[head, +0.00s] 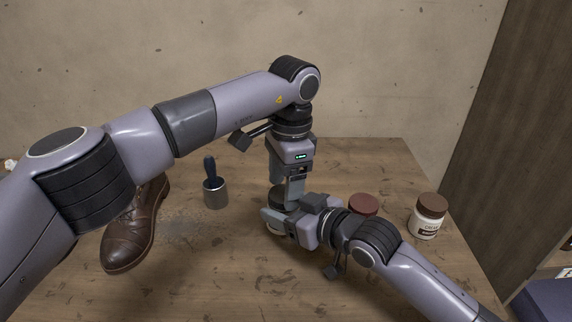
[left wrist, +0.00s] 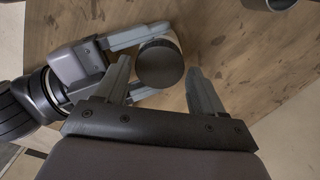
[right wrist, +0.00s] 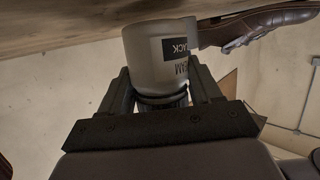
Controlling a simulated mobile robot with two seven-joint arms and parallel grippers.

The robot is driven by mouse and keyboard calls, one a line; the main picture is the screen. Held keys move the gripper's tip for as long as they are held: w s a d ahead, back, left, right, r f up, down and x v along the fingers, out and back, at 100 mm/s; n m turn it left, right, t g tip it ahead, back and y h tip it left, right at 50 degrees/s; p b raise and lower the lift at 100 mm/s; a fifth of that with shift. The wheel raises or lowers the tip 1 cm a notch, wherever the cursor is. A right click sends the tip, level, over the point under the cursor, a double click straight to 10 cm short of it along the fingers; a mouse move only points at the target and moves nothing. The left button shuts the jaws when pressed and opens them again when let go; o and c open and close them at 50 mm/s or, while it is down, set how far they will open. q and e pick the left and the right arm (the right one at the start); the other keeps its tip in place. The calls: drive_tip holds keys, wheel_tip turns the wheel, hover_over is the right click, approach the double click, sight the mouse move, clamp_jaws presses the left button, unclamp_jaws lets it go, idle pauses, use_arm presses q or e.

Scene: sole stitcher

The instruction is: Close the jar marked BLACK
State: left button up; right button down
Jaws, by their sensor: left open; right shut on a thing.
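The jar marked BLACK (right wrist: 150,50) is pale with a dark label; the right wrist view shows it upside down. My right gripper (right wrist: 160,76) is shut on the jar, with a finger on each side of it. The jar's pale base (head: 274,228) shows partly in the head view, behind my right gripper (head: 282,215). A dark ribbed lid (left wrist: 160,63) is at the jar's top; I cannot tell how tightly it sits. My left gripper (left wrist: 158,69) is open above, its fingertips on either side of the lid and apart from it in the picture.
A CREAM jar with a brown lid (head: 430,205) stands at the right. A reddish-brown lid (head: 363,204) shows behind my right arm. A dark-handled tool (head: 210,170) stands in a grey cup (head: 215,194). A brown shoe (head: 130,240) is at left. The front table is clear.

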use_arm(q)
drive_tip(key=shift+f, duration=0.5)
drive_tip(key=c, duration=0.9)
drive_tip(key=o, duration=1.2)
drive_tip(key=shift+d+r, duration=0.2)
drive_tip(key=shift+r, duration=2.1)
drive_tip(key=shift+o, duration=1.4)
drive_tip(key=shift+s, duration=0.1)
